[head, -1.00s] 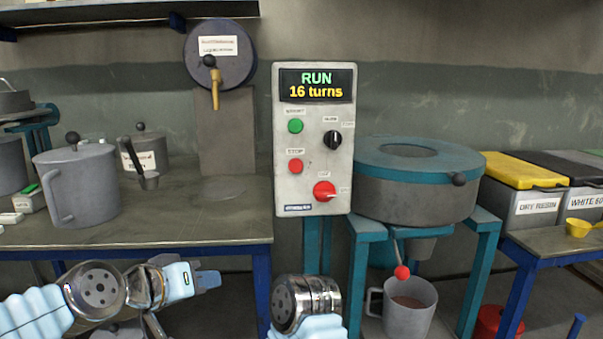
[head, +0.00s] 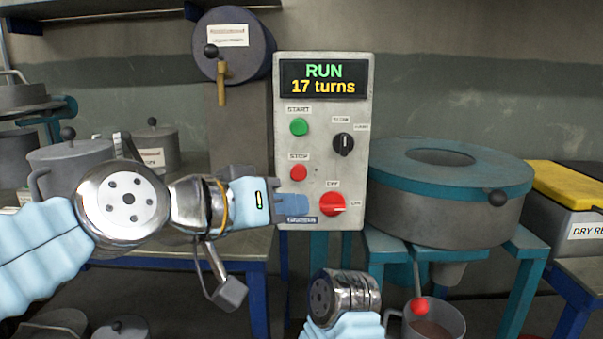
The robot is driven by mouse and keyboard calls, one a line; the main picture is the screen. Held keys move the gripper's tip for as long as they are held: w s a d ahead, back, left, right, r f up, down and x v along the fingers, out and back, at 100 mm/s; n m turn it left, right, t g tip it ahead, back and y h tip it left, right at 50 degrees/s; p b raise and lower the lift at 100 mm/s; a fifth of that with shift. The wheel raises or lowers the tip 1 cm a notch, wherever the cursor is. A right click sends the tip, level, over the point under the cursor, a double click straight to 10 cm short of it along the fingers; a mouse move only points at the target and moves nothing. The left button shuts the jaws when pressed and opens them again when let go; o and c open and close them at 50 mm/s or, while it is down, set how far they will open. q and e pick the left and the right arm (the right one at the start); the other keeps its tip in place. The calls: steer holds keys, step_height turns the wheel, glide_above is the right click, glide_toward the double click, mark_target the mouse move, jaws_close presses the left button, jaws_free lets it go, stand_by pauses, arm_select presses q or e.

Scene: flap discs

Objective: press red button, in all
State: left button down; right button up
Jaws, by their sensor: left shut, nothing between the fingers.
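The red STOP button (head: 298,172) is on a pale grey control panel (head: 350,105), below the green START button (head: 299,127). The panel's display (head: 323,78) reads "RUN 17 turns". My left gripper (head: 291,207) is shut and empty, in front of the panel's lower left part. Its tips are just below the STOP button and appear apart from it, though depth is hard to tell. A red rotary switch (head: 332,204) sits right of the tips. My right arm shows at the bottom centre, but its gripper is not in view.
A black knob (head: 343,144) is on the panel's right side. A round grey machine with a teal top (head: 440,165) stands right of the panel. A grey drum (head: 233,45) hangs behind at upper left. Lidded pots (head: 70,160) stand on the left bench.

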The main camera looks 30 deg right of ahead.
mark_target(299, 173)
arm_select(q)
steer(key=shift+w, duration=0.1)
steer(key=shift+w+d+p, duration=0.7)
steer(key=shift+w+d, duration=0.05)
steer(key=shift+w, duration=0.45)
steer(key=shift+w+d+p, duration=0.7)
steer(key=shift+w+d, duration=0.1)
steer(key=shift+w, duration=0.45)
steer(key=shift+w+d+p, duration=0.7)
steer(key=shift+w+d, duration=0.05)
steer(key=shift+w, duration=0.55)
steer(key=shift+w+d, duration=0.2)
steer(key=shift+w, duration=0.05)
steer(key=shift+w+d+p, duration=0.2)
steer(key=shift+w+p, duration=0.2)
steer(key=shift+p, duration=0.05)
steer(key=shift+s+a+b, duration=0.4)
steer(key=shift+s+b, duration=0.15)
steer(key=shift+s, duration=0.2)
